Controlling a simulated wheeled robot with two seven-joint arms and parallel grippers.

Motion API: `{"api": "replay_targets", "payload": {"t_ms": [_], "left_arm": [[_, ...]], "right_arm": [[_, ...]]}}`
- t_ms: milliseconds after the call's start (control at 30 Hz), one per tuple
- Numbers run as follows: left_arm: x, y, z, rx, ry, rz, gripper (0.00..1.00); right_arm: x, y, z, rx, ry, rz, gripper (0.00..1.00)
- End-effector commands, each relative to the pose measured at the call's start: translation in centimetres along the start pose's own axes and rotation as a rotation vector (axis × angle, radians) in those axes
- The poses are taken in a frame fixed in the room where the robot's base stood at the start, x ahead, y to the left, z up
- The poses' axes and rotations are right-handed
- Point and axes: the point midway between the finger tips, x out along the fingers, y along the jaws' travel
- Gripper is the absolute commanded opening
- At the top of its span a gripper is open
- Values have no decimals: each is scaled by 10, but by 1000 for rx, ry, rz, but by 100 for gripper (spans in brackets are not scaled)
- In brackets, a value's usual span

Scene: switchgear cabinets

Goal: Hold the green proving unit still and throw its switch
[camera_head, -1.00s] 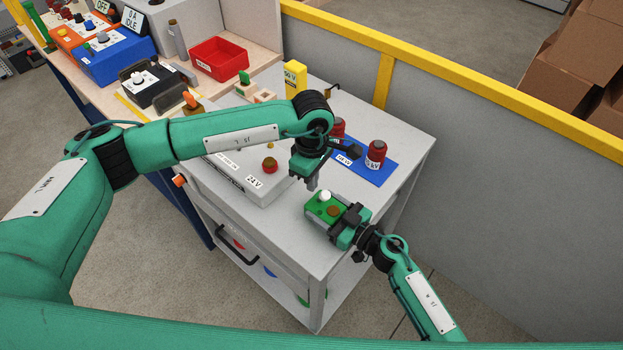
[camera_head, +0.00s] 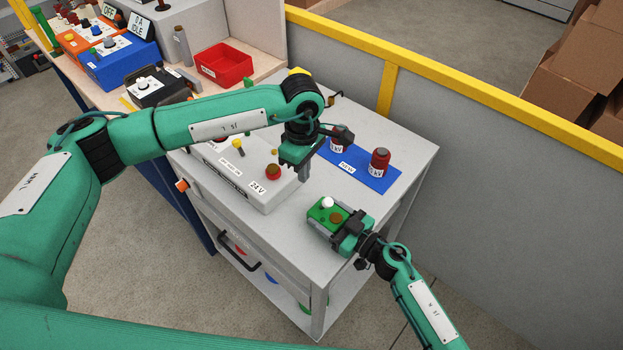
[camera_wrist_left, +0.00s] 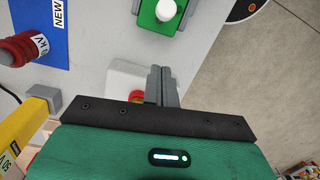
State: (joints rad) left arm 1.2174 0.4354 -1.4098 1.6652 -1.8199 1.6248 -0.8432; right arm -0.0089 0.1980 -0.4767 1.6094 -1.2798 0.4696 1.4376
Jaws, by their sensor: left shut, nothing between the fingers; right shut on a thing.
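The green proving unit (camera_head: 322,215) sits on the grey cart top (camera_head: 330,95) near its front right corner. It has a white knob (camera_head: 327,202) and a brown round part on top. In the left wrist view the green unit (camera_wrist_left: 150,22) shows at the top edge with its white knob (camera_wrist_left: 165,10). My right gripper (camera_head: 346,231) is shut on the unit's right end. My left gripper (camera_head: 304,172) is shut and empty, pointing down above the cart, left of and behind the unit. Its closed fingers (camera_wrist_left: 162,86) show in the left wrist view, apart from the unit.
A grey 24 V box (camera_head: 245,175) with a red button stands left of the unit. Red cylinders (camera_head: 379,163) stand on a blue mat (camera_head: 360,171) behind it. A red bin (camera_head: 222,65) is on the bench. A yellow-topped barrier (camera_head: 450,95) runs along the right.

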Motion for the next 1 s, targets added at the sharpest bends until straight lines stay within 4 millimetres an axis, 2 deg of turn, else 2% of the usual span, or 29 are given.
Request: {"api": "replay_targets", "payload": {"t_ms": [33,100,300,400,900,933,1000], "left_arm": [[-9,-1,15,14,-2,4,0],[-20,-3,28,13,-2,3,0],[-43,-7,56,11,-2,2,0],[-50,-8,64,9,-2,2,0],[-55,-9,69,6,-2,0,0],[-55,-9,69,6,-2,0,0],[-55,-9,69,6,-2,0,0]], "right_arm": [[0,0,0,0,0,-1,33],[0,0,0,0,0,-1,33],[0,0,0,0,0,-1,33],[0,0,0,0,0,-1,33],[0,0,0,0,0,-1,33],[0,0,0,0,0,-1,65],[0,0,0,0,0,-1,79]]}}
